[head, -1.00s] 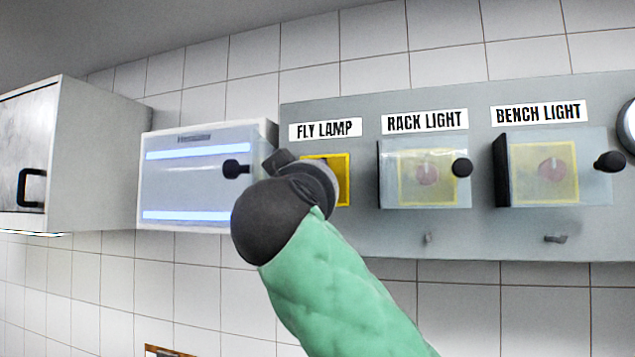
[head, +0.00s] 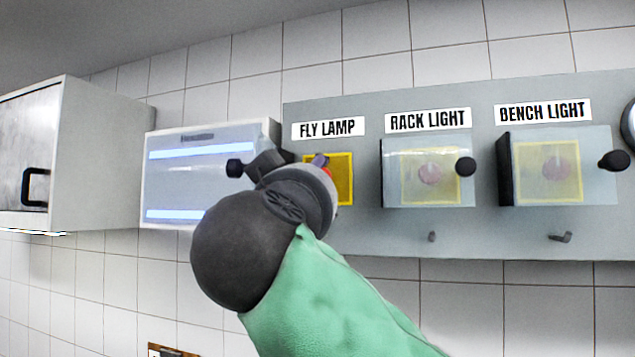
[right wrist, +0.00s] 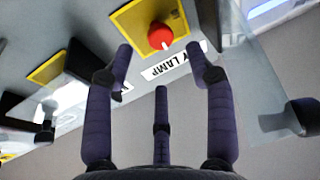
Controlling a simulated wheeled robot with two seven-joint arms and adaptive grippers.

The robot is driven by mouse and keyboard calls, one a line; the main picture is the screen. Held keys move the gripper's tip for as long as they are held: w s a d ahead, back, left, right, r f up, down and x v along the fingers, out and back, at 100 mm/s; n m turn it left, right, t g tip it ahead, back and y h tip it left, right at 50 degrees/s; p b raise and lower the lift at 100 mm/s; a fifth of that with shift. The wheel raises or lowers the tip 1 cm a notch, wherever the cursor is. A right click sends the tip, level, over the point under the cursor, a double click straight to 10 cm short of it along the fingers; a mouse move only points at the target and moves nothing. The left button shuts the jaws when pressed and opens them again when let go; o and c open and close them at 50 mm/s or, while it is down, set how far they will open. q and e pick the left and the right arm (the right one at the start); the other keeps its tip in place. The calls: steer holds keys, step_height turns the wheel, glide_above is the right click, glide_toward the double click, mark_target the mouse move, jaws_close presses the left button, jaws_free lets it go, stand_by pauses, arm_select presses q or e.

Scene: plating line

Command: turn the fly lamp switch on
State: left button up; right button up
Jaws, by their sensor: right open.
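The fly lamp switch is a red knob (right wrist: 160,36) with a pale pointer mark on a yellow plate (head: 343,180) under the FLY LAMP label (head: 328,128). In the head view my right gripper hides most of the knob. Its clear cover (right wrist: 262,60) is swung open to the left in the head view, with a black handle (head: 235,168). My right gripper (right wrist: 160,52) is open and empty in front of the switch, its fingertips on either side of the knob and apart from it, as far as I can tell. My left gripper is not in view.
To the right, the RACK LIGHT switch (head: 429,173) and BENCH LIGHT switch (head: 556,168) sit behind closed clear covers with black handles. A wall lamp box (head: 185,182) with two glowing bluish tubes hangs left of the panel. A grey cabinet (head: 95,150) is further left.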

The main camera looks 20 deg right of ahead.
steer(key=shift+v, duration=2.8)
steer(key=shift+w, duration=0.1)
